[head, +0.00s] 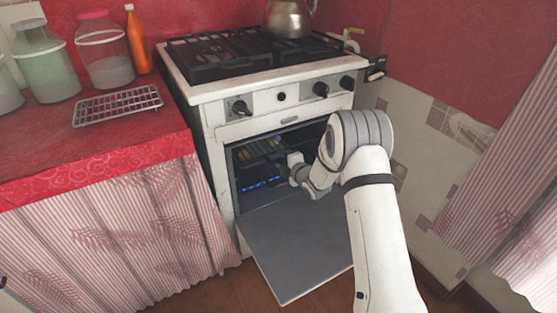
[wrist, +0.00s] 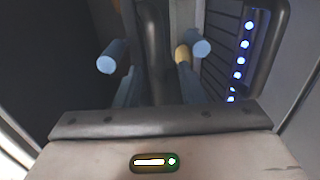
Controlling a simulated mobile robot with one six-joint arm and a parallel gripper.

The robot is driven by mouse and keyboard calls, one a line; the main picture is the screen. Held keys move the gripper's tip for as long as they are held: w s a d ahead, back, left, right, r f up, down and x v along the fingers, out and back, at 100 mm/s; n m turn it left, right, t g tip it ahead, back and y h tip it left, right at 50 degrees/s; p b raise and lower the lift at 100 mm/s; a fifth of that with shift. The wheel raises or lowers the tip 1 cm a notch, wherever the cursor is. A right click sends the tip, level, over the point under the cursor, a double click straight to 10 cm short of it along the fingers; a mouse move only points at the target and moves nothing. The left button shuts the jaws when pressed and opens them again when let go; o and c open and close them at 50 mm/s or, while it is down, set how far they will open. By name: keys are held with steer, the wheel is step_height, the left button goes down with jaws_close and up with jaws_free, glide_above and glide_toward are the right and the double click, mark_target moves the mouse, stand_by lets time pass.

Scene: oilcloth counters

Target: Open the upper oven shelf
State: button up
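The white oven (head: 222,133) stands against the corner with its grey door (head: 290,245) folded down. A rack-like shelf (head: 258,148) shows high inside the cavity, with something yellowish on it. My gripper (head: 293,165) reaches into the oven opening from the right, near the shelf; its fingers are too small to make out in the head view. In the wrist view my gripper's two blue-tipped fingers (wrist: 154,55) are spread apart. A dark curved bar (wrist: 153,35) lies between them, and I cannot tell whether they touch it. A yellowish piece (wrist: 182,55) shows beside the right finger.
Blue lights (head: 262,184) glow low in the oven, also at right in the wrist view (wrist: 241,62). A kettle (head: 289,18) stands on the hob. Jars, an orange bottle (head: 138,42) and a wire rack (head: 118,104) stand on the red counter (head: 60,150) at left.

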steer(key=shift+x, duration=0.85)
steer(key=shift+c, duration=0.5)
